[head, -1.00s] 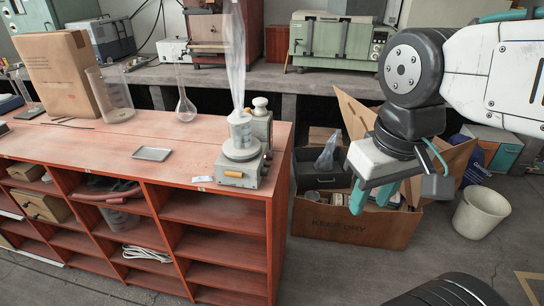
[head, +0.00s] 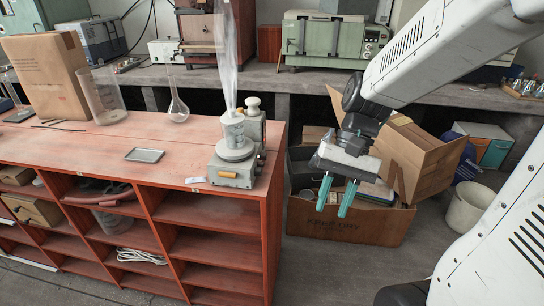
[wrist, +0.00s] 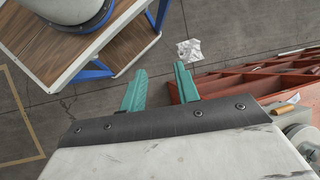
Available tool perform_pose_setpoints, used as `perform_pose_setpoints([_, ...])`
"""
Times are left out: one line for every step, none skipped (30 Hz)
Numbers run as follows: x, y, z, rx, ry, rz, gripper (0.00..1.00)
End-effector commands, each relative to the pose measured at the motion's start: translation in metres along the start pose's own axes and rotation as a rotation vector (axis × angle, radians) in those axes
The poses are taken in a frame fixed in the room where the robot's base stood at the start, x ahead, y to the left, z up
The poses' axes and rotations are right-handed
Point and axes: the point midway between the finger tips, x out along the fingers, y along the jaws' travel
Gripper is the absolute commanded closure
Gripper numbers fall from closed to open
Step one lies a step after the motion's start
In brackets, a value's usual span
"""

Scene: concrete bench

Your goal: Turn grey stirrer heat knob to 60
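The grey stirrer (head: 236,173) stands at the right end of the red wooden shelf unit, with a steaming glass beaker (head: 233,132) on its plate. A small orange part (head: 228,174) shows on its front and a small knob-like part (head: 261,159) on its right side. Its dial marks are too small to read. My gripper (head: 336,195) is open and empty, to the right of the stirrer and apart from it, over the cardboard box. In the wrist view my open gripper (wrist: 160,76) has its fingers apart, with the stirrer (wrist: 301,133) partly in view at the right edge.
A round flask (head: 178,108), a tall beaker (head: 103,98) and a small tray (head: 144,155) are farther left on the red shelf unit (head: 190,150). The open cardboard box (head: 345,226) stands on the floor to its right.

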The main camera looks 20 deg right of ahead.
Motion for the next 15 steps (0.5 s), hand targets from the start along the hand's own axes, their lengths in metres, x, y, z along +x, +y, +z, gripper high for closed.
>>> perform_pose_setpoints([0.006, -0.004, -0.012, 0.071, -0.058, -0.054, 0.69])
perform_pose_setpoints([0.008, -0.007, -0.019, 0.111, -0.089, -0.089, 0.69])
perform_pose_setpoints([0.011, -0.012, -0.028, 0.167, -0.130, -0.137, 0.69])
perform_pose_setpoints([0.014, -0.016, -0.035, 0.209, -0.159, -0.173, 0.69])
perform_pose_setpoints([0.016, -0.019, -0.043, 0.251, -0.189, -0.210, 0.69])
perform_pose_setpoints([0.019, -0.024, -0.053, 0.311, -0.231, -0.259, 0.69])
perform_pose_setpoints([0.020, -0.027, -0.062, 0.355, -0.261, -0.298, 0.69])
perform_pose_setpoints([0.022, -0.030, -0.070, 0.401, -0.291, -0.336, 0.69])
perform_pose_setpoints([0.024, -0.034, -0.083, 0.463, -0.333, -0.390, 0.69])
perform_pose_setpoints([0.025, -0.037, -0.092, 0.511, -0.364, -0.430, 0.69])
perform_pose_setpoints([0.027, -0.039, -0.103, 0.558, -0.395, -0.471, 0.69])
perform_pose_setpoints([0.028, -0.042, -0.117, 0.623, -0.437, -0.528, 0.69])
perform_pose_setpoints([0.029, -0.045, -0.128, 0.672, -0.469, -0.572, 0.69])
perform_pose_setpoints([0.030, -0.046, -0.140, 0.721, -0.501, -0.615, 0.69])
perform_pose_setpoints([0.031, -0.048, -0.155, 0.785, -0.542, -0.674, 0.69])
